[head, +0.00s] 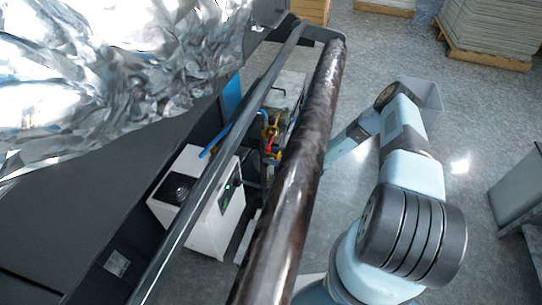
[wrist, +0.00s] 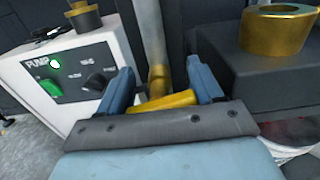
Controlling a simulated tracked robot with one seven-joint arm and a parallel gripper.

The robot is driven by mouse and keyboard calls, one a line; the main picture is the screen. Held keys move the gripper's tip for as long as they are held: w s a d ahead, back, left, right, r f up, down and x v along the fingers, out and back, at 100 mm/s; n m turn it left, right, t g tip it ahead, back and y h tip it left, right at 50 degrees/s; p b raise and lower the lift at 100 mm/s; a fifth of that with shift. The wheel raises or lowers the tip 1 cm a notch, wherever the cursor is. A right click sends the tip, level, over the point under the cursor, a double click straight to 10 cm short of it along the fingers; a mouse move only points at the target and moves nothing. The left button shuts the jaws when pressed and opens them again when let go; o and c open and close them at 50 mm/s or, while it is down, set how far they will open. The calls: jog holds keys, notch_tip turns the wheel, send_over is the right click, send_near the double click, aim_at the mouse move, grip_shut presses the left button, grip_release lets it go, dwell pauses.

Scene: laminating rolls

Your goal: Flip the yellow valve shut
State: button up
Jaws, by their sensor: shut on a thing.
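In the wrist view, the yellow valve handle (wrist: 165,103) lies between the two blue fingers of my gripper (wrist: 160,76), close to the palm. My gripper is shut on this handle. A brass fitting and upright pipe (wrist: 156,50) stand just beyond the handle. In the head view, yellow and red valve parts (head: 270,131) show between the dark rail and the long dark roll. My arm reaches behind the roll there, so my fingers are hidden in that view.
The white pump box (head: 200,200) stands left of the valve; its panel (wrist: 75,75) shows a green switch and black knob. The long dark roll (head: 295,170) lies between my arm and the valve. Crumpled foil (head: 110,80) is at upper left.

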jog(key=shift+w+d+r+m, duration=0.1)
jog(key=shift+w+d+m, duration=0.1)
jog(key=shift+m, duration=0.45)
jog(key=shift+w+d+r+m, duration=0.1)
jog(key=shift+w+m, duration=0.1)
jog(key=shift+m, duration=0.45)
jog(key=shift+o, duration=0.2)
jog(key=o, duration=0.7)
jog(key=shift+o, duration=1.1)
jog(key=shift+a+f, duration=0.1)
jog(key=shift+s, duration=0.1)
jog(key=shift+s+f, duration=0.1)
